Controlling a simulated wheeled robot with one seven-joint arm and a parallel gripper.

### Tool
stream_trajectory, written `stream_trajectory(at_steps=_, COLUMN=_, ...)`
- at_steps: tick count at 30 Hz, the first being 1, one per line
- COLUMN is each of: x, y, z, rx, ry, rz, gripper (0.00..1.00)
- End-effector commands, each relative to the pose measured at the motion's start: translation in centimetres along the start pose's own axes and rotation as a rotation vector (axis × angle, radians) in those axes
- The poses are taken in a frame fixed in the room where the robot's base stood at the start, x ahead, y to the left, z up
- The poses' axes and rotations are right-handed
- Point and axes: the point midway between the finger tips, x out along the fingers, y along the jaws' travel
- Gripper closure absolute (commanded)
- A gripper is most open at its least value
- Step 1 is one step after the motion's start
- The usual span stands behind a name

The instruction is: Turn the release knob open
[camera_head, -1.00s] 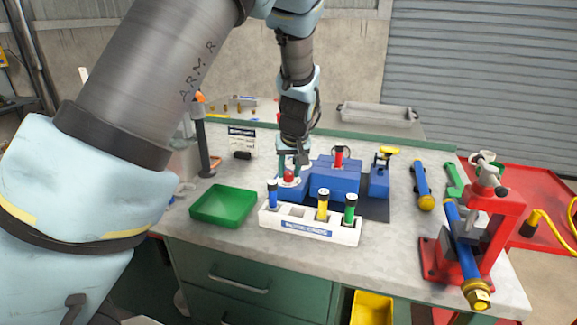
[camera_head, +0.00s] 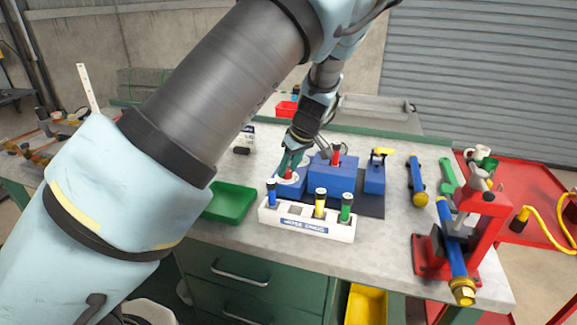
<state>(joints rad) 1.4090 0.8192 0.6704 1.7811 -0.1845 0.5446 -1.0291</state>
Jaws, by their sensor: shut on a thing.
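A blue receiver assembly (camera_head: 332,178) stands on a dark mat on the workbench. On its low left block is a small red knob (camera_head: 289,174), mostly hidden by my fingers. My gripper (camera_head: 288,168) comes down over this knob from above, tilted, and is shut on it. A second red-topped part (camera_head: 336,155) stands upright on the taller middle block. I cannot tell from this view how far the gripped knob is turned.
A white rack (camera_head: 308,222) with blue, yellow and green capped pieces stands close in front. A green tray (camera_head: 230,202) lies to the left, partly behind my arm. A red vise (camera_head: 478,225) holding a blue tube stands at the right edge.

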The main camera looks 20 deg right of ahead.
Motion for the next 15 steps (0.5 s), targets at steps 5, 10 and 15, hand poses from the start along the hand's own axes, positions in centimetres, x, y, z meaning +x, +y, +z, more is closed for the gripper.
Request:
stream_trajectory(at_steps=5, x=0.06, y=0.00, z=0.12, rx=-0.003, ry=-0.002, rz=-0.002, gripper=1.00)
stream_trajectory(at_steps=10, x=0.07, y=0.00, z=0.14, rx=-0.002, ry=-0.002, rz=-0.002, gripper=1.00)
stream_trajectory(at_steps=15, x=0.06, y=-0.01, z=0.12, rx=-0.002, ry=-0.002, rz=-0.002, gripper=0.45)
